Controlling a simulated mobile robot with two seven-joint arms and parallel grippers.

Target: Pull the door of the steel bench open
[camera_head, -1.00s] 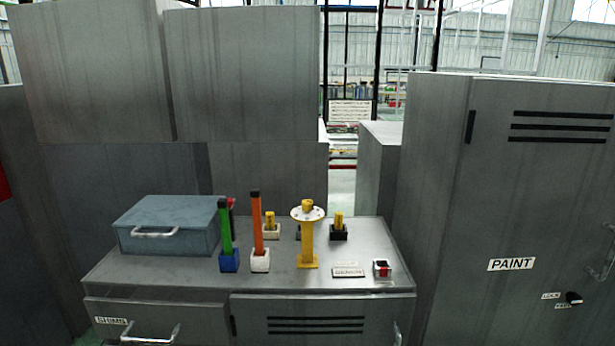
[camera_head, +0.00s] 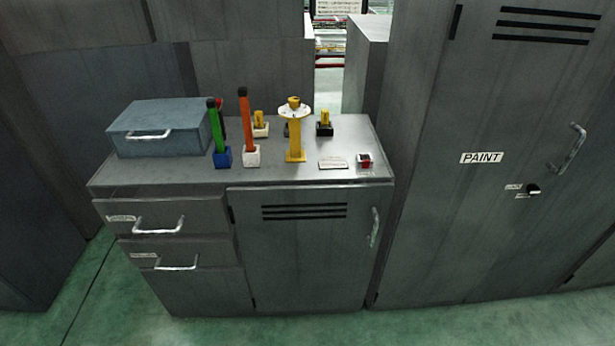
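The steel bench (camera_head: 300,176) stands in the middle of the head view. Its door (camera_head: 302,262) is the right half of its front, with dark vent slots near the top. The door looks shut. A curved metal handle (camera_head: 374,227) sits upright near the door's right edge. Two drawers, an upper one (camera_head: 187,216) and a lower one (camera_head: 201,252), are on the left half and look closed. Neither of my grippers is in view.
On the bench top are a blue-grey toolbox (camera_head: 160,126), a green stick (camera_head: 216,132), an orange stick (camera_head: 247,122), a yellow post (camera_head: 295,140) and a red switch box (camera_head: 365,161). A tall PAINT cabinet (camera_head: 480,210) stands close on the right. Green floor (camera_head: 300,327) shows in front.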

